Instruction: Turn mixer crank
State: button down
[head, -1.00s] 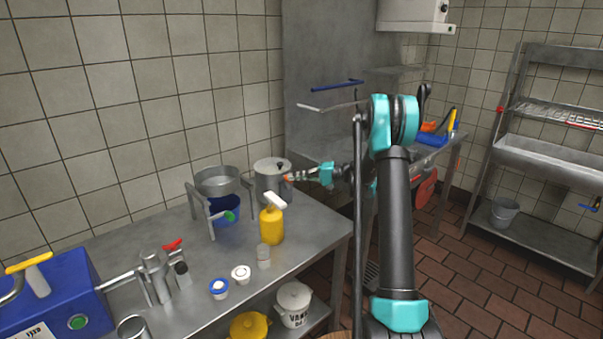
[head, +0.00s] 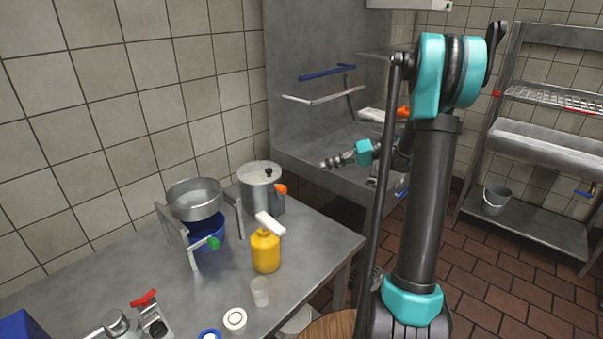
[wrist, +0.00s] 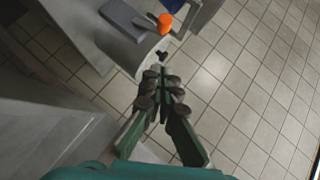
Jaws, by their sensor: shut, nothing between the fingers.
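A grey metal canister (head: 260,188) with a black lid knob and an orange-tipped handle (head: 281,189) stands at the counter's back right. Left of it, a metal pot (head: 194,199) sits in a stand over a blue bowl (head: 207,240), with a green knob (head: 214,243) in front. I cannot tell which of these is the mixer crank. My gripper (head: 325,164) is shut and empty, right of the canister and apart from it. In the wrist view, the fingertips (wrist: 162,72) lie below the orange tip (wrist: 166,22) and the canister (wrist: 125,45) in the picture, touching neither.
A yellow pump bottle (head: 265,250), a small clear cup (head: 260,291) and a white-topped cup (head: 235,319) stand on the counter (head: 130,270). A red-handled metal device (head: 150,315) is nearer. A steel sink unit (head: 345,135) with a blue rail stands behind my arm. A bucket (head: 493,199) sits on the right shelf.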

send_near(282, 188)
jog(key=w+a, duration=0.3)
jog(key=w, duration=0.2)
jog(key=s+a+f, duration=0.2)
jog(key=shift+a+f, duration=0.25)
jog(key=shift+f, duration=0.05)
jog(key=shift+s+a, duration=0.2)
jog(key=shift+s, duration=0.05)
dwell(0.7)
jog(key=s+a+n+t+h, duration=0.1)
jog(key=s+a+n+h, duration=0.1)
jog(key=shift+r+t+h, duration=0.1)
jog(key=shift+t+h, duration=0.2)
jog(key=shift+h, duration=0.1)
jog(key=shift+s+a+f+n+t+h, duration=0.4)
jog(key=shift+s+a+n+t+h, duration=0.1)
jog(key=shift+s+a+h, duration=0.15)
jog(key=shift+s+a+f+n+t+h, duration=0.4)
jog(key=shift+s+a+n+t+h, duration=0.15)
jog(key=shift+h, duration=0.2)
